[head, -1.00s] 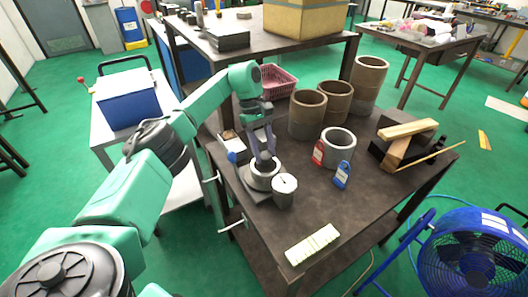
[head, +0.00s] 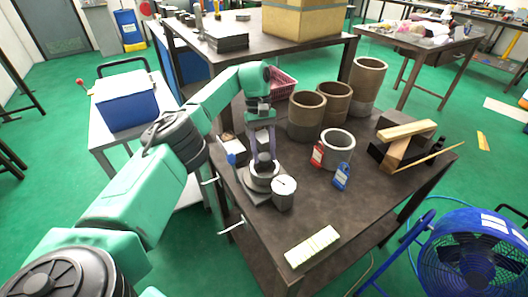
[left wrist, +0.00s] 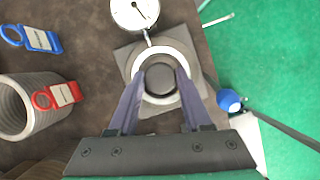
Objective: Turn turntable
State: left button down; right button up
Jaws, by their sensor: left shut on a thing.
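The turntable shows as a pale round ring on a dark square base (head: 256,194), near the left edge of the dark table. In the left wrist view the ring (left wrist: 184,54) surrounds a dark round workpiece (left wrist: 159,78). My left gripper (head: 263,162) reaches down into the turntable from above. In the left wrist view its two fingers (left wrist: 161,74) stand on opposite sides of the dark workpiece and are closed on it. A dial gauge (head: 284,192) with a white face stands close beside the ring; it also shows in the left wrist view (left wrist: 134,12). My right gripper is not seen.
A blue knob (left wrist: 229,101) is beside the base. Red (head: 318,153) and blue (head: 341,176) tags lie by a grey ring (head: 338,142). Brown cylinders (head: 306,118) and wooden blocks (head: 408,130) stand farther back. The front of the table is mostly clear except for a pale strip (head: 312,246).

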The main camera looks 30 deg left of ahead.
pick_arm(q)
jog(key=shift+r, duration=0.1)
jog(key=shift+c, duration=1.7)
grip_release()
jog(key=shift+r, duration=0.3)
notch_tip(320, 180, up, 7)
jog(key=shift+f+p, duration=0.1)
jog(key=shift+p, duration=0.5)
notch_tip(320, 180, up, 13)
jog(key=p, duration=1)
jog(key=shift+f, duration=0.2)
jog(key=shift+f, duration=0.1)
